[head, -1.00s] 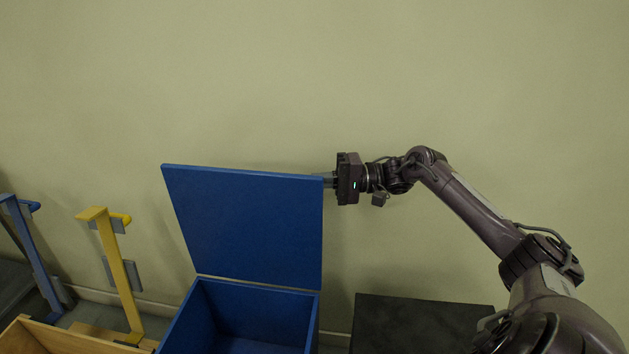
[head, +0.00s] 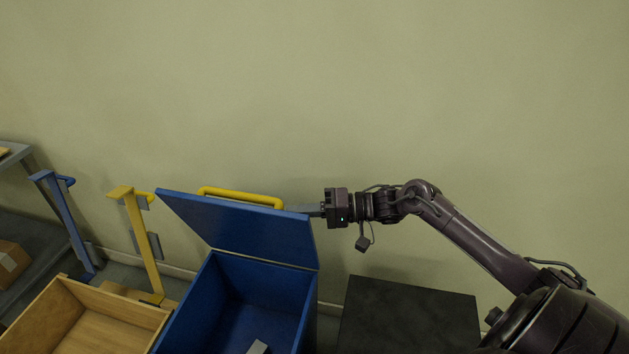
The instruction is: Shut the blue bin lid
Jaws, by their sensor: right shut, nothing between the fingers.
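The blue bin (head: 222,300) stands at the lower middle of the head view. A yellow handle (head: 240,197) shows along the lid's upper side. My right gripper (head: 308,210) is shut and empty, and reaches in from the right. Its fingers are at the lid's upper right corner, on the back side; part of the fingertips may be hidden by the lid. My left gripper is not in view.
A light grey object (head: 258,347) lies inside the bin. An open wooden box (head: 90,312) stands to the left, with a yellow post (head: 142,245) and a blue post (head: 65,225) behind it. A dark block (head: 408,315) stands right of the bin. The wall is behind.

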